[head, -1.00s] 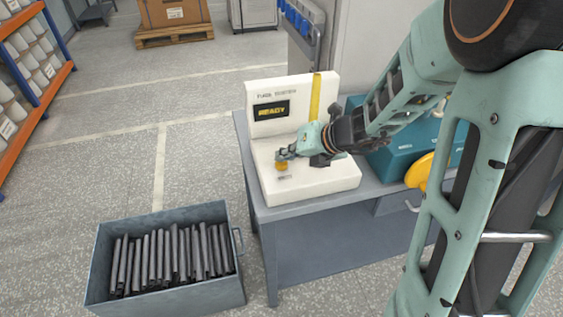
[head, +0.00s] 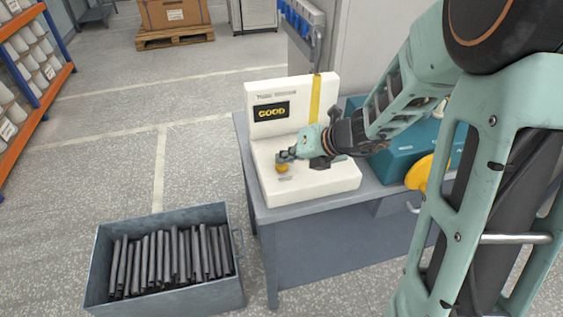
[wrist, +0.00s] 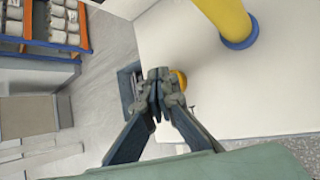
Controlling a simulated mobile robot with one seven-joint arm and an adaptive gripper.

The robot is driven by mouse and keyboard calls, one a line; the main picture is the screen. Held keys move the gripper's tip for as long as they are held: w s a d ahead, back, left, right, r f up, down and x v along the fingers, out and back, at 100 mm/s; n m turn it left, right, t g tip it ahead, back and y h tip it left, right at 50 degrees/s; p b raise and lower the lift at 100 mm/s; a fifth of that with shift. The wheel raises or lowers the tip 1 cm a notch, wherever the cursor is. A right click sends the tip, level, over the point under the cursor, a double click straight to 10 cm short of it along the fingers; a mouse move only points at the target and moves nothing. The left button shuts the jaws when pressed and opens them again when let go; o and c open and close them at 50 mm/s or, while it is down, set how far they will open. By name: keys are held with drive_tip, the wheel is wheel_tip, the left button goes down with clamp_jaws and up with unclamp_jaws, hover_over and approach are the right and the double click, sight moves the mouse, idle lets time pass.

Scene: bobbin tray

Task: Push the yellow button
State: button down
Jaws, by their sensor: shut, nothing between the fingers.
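The yellow button (head: 282,168) sits on the flat base of a white machine (head: 325,182), toward its left side. My gripper (head: 284,156) is shut and empty, with its fingertips right over the button. In the wrist view, the shut fingers (wrist: 158,75) partly hide the button (wrist: 180,79), which shows just to their right. I cannot tell from these views whether the tips touch it. The machine's display (head: 271,112) reads "GOOD" in yellow letters.
The machine stands on a grey table (head: 315,207). A metal bin (head: 165,297) of dark rods stands on the floor at the left.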

sight(284, 165)
drive_tip(key=shift+r+p, duration=0.7)
drive_tip(key=shift+r, duration=0.1)
drive_tip(key=shift+r, duration=0.1)
wheel_tip(284, 165, up, 5)
drive_tip(key=p, duration=0.5)
idle(0.4)
